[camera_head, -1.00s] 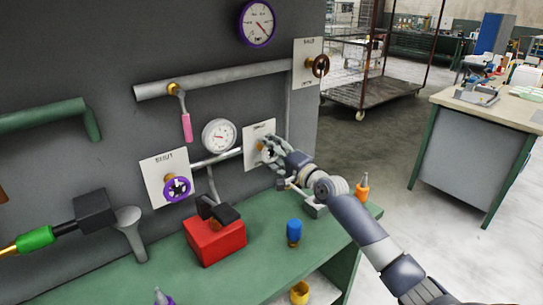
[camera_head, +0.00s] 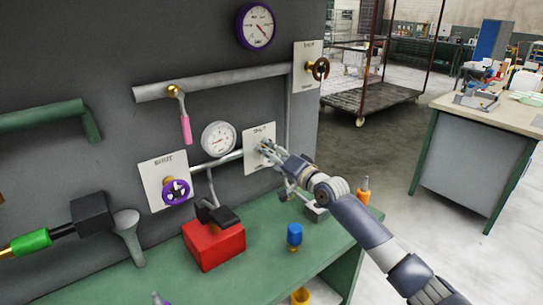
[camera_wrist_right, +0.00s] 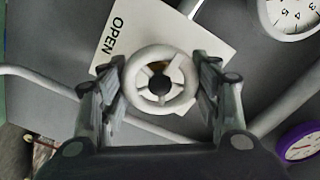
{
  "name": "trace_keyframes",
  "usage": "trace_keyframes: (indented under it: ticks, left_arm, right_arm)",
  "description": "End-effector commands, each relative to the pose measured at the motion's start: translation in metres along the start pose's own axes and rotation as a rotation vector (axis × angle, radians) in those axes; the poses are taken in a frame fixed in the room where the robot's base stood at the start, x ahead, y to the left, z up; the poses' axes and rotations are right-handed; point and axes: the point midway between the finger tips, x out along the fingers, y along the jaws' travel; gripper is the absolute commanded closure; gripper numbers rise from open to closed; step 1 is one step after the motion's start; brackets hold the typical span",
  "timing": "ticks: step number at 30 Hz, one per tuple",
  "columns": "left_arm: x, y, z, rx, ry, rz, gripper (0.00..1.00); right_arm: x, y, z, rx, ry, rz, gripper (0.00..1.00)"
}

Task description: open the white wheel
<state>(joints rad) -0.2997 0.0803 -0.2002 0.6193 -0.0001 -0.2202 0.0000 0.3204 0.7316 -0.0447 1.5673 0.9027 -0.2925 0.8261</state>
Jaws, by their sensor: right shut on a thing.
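The white wheel (camera_wrist_right: 134,91) is a small spoked handwheel on a white plate (camera_wrist_right: 190,25) marked OPEN along one edge. In the right wrist view it sits between the two fingers of my right gripper (camera_wrist_right: 160,68). The gripper is shut on its rim from both sides. In the head view my right gripper (camera_head: 268,149) is at the plate (camera_head: 256,134) on the grey panel and hides most of the wheel. My left gripper is not in view.
A purple wheel (camera_head: 176,191) and a brown wheel (camera_head: 320,68) stand on other plates. A white gauge (camera_head: 218,138) is left of my gripper. A red box (camera_head: 213,245) and a blue-topped item (camera_head: 294,234) are on the green bench (camera_head: 270,262) below.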

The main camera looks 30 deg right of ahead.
Motion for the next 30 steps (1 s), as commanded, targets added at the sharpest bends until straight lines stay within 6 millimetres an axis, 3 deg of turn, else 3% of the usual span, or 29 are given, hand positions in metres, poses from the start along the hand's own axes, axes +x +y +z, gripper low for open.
trace_keyframes:
  ticks: [6,7,9,22,30]
  left_arm:
    - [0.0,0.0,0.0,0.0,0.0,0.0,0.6]
    - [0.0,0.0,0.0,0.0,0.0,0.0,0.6]
    - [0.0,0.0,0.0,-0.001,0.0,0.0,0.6]
    - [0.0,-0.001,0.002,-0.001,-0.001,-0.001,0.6]
    - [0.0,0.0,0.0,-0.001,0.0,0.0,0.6]
  right_arm:
    - [0.0,-0.002,-0.003,0.0,0.005,-0.004,0.66]
    - [0.0,-0.002,-0.003,0.0,0.005,-0.004,0.38]
    - [0.0,-0.002,-0.003,0.0,0.005,-0.004,0.22]
    - [-0.002,0.0,-0.001,0.001,0.001,-0.001,0.21]
    - [-0.031,0.001,0.001,0.0,0.0,0.0,0.21]
